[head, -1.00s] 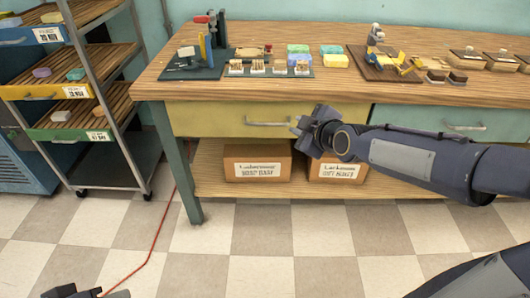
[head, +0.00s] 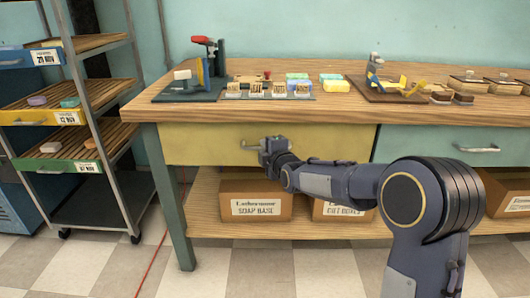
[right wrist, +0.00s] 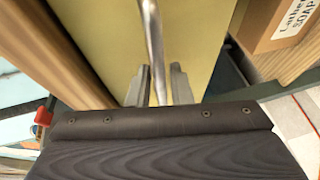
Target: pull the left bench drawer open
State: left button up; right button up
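The left bench drawer (head: 215,143) has a yellow front and looks closed under the bench top. Its metal bar handle (head: 248,147) shows just left of my right gripper (head: 266,150). In the right wrist view the handle bar (right wrist: 154,40) runs between the two fingertips of my right gripper (right wrist: 160,84). A small gap shows beside the bar, so the fingers are around it but look open. The gripper hides part of the handle in the head view. My left gripper is not in view.
The bench top (head: 300,112) holds soaps, a press and stands. A green drawer (head: 440,145) is to the right. Boxes (head: 255,200) stand on the lower shelf. A rack (head: 100,150) stands left, with free floor in front.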

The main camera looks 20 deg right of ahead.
jog(key=shift+w, duration=0.2)
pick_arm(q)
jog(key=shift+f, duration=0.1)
pick_arm(e)
grip_shut()
